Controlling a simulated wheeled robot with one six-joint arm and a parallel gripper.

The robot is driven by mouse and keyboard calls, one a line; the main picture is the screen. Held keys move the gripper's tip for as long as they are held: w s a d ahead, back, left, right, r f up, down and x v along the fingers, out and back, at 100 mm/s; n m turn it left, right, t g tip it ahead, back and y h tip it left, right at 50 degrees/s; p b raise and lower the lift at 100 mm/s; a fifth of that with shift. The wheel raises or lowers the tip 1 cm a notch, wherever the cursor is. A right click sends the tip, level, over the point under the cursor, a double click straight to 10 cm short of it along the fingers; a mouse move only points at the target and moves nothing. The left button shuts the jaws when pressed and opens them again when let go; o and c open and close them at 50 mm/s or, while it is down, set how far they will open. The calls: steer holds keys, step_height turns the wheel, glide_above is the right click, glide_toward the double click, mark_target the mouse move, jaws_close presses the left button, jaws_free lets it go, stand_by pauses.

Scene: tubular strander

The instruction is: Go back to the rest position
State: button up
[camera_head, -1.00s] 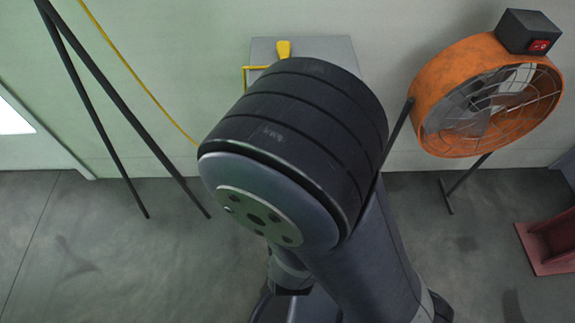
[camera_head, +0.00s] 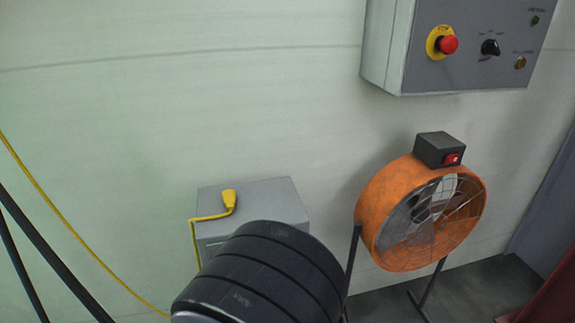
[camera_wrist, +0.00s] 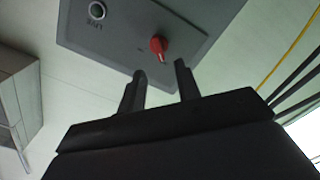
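My gripper (camera_wrist: 160,82) shows in the wrist view, with its two dark fingers apart and nothing between them. Beyond the fingertips is a grey panel (camera_wrist: 190,35) with a red knob (camera_wrist: 158,46) and a round ringed button (camera_wrist: 97,10). I cannot tell whether the fingers touch anything; a gap to the knob seems to show. In the head view only a dark ribbed part of my arm (camera_head: 265,275) shows at the bottom, and my gripper is out of view there.
An orange fan (camera_head: 385,205) stands right of my arm. A grey box (camera_head: 270,205) with a yellow plug (camera_head: 229,199) and cable is behind my arm. A control box (camera_head: 430,75) with a red emergency button (camera_head: 447,44) hangs upper right. Dark poles (camera_head: 45,245) lean at left.

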steer(key=x, duration=0.7)
steer(key=shift+b, duration=0.3)
steer(key=shift+s, duration=0.1)
steer(key=p+v, duration=0.1)
steer(key=v, duration=1)
steer(key=w+a+m+b, duration=0.1)
steer(key=w+m+b, duration=0.2)
steer(key=w+m, duration=0.5)
steer(key=shift+w+a+m, duration=0.25)
steer(key=shift+w+m, duration=0.05)
steer(key=shift+m, duration=1.8)
steer(key=shift+s, duration=0.1)
